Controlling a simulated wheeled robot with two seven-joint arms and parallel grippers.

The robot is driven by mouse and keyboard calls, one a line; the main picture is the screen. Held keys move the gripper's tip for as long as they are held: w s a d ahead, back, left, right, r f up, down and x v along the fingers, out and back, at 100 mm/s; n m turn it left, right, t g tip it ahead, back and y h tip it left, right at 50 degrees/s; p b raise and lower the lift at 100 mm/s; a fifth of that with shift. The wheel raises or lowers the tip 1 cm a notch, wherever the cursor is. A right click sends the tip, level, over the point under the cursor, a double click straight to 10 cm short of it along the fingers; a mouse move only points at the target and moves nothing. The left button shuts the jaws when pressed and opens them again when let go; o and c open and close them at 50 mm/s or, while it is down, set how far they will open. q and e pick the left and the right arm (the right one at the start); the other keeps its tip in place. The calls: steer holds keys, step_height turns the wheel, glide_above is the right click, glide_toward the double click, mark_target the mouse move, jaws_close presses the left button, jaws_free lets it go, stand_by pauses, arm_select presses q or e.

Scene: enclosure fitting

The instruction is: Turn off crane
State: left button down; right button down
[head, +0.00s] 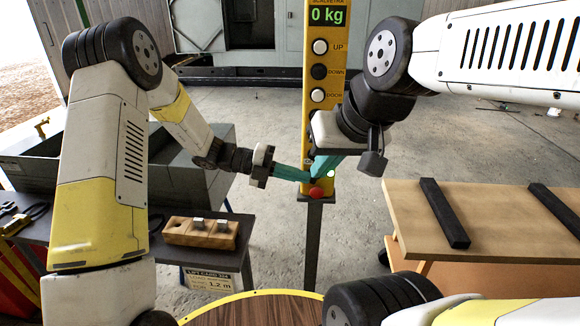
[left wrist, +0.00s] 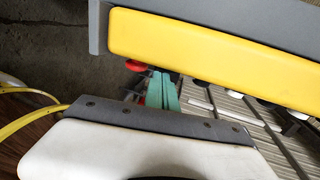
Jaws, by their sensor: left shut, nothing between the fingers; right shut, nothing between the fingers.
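The crane's yellow control pendant (head: 312,130) stands upright on a dark post. In the left wrist view, the left fingers (left wrist: 164,88) show beside the red button (left wrist: 136,66); contact is unclear.
A wooden table (head: 490,225) with dark bars stands at right. A round wooden top (head: 262,310) is in front. Concrete floor lies open behind.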

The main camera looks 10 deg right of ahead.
arm_select(q)
steer(key=f+h, duration=0.1)
steer(key=h, duration=0.1)
steer(key=g+h, duration=0.1)
steer(key=h, duration=0.2)
steer(key=d+f+g+h, duration=0.1)
steer(key=h, duration=0.1)
steer(key=shift+s+f+h, duration=0.1)
steer(key=shift+f+h, duration=0.2)
steer(key=v, duration=0.8)
steer(key=shift+r, duration=0.1)
